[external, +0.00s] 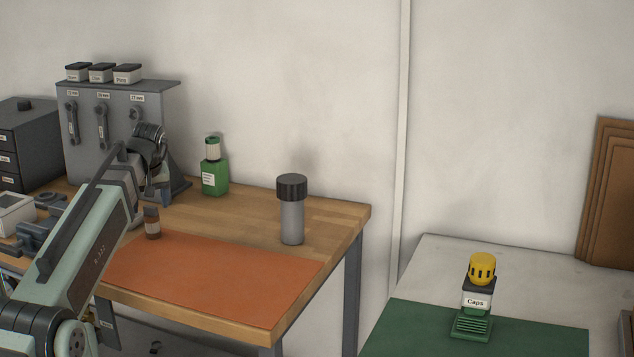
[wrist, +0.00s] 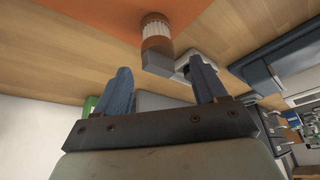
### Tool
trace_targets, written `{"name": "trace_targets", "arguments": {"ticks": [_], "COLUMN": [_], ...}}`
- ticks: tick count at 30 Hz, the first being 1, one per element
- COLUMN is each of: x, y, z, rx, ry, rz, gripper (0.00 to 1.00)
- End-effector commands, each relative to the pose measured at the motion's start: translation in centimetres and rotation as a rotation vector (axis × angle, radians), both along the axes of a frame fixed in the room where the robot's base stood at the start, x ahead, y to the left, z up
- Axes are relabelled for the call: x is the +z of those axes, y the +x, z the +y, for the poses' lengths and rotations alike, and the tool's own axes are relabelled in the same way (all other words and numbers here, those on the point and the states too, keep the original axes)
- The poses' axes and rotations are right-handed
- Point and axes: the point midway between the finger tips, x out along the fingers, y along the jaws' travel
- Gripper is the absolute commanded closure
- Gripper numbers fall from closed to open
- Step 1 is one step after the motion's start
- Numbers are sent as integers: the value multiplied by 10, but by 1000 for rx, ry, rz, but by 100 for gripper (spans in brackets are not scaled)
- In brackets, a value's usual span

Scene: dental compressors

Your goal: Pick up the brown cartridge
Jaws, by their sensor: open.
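The brown cartridge (external: 152,226) stands upright on the wooden bench by the left back edge of the orange mat. In the wrist view the brown cartridge (wrist: 156,30) shows a pale ribbed band between brown parts and a grey block at one end. My gripper (wrist: 162,70) is open, with two blue fingers apart and nothing between them. The cartridge lies beyond the fingertips, near the middle of the gap, and appears clear of both fingers.
A grey cylinder with a black cap (external: 291,212) and a green container (external: 214,180) stand right of the cartridge. A grey tool rack (external: 85,150) stands behind my arm. The orange mat (external: 220,278) is clear. A yellow-capped item (external: 481,269) stands on another table.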

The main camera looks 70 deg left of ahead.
Motion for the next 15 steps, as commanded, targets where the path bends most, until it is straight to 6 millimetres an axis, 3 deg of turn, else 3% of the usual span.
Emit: {"name": "trace_targets", "arguments": {"ticks": [15], "x": [-24], "y": [0], "z": [8], "rx": [-1], "ry": [0], "rz": [-1], "gripper": [29]}}
